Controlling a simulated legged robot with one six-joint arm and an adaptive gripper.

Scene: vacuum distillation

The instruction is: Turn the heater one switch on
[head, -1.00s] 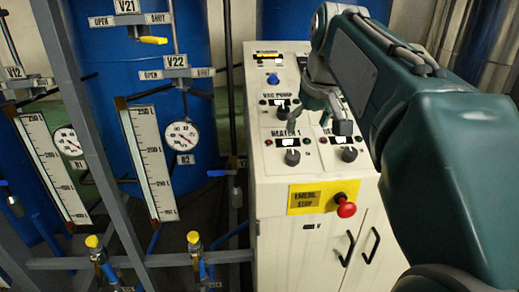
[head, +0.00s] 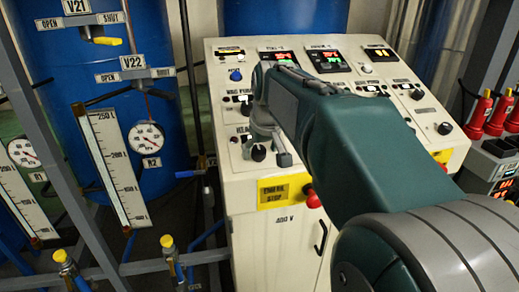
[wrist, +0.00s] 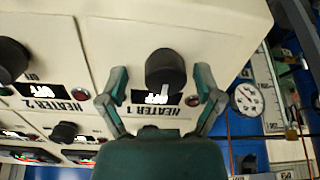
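The heater 1 switch is a black round knob (wrist: 165,68) in the upside-down wrist view, next to the "HEATER 1" label and a small display that appears to read OFF. The same knob (head: 258,152) shows at the panel's lower left in the head view. My gripper (wrist: 162,80) is open, with one finger on each side of the knob in the picture. I see gaps on both sides and cannot tell the remaining depth. In the head view my gripper (head: 267,151) is at the knob, partly hidden by my arm.
The heater 2 knob (wrist: 12,60) is beside heater 1. The red emergency stop button (head: 312,199) is below, close to my arm. Several other knobs and lit displays cover the sloped panel (head: 222,75). Pipes and a gauge (head: 145,138) stand to the left.

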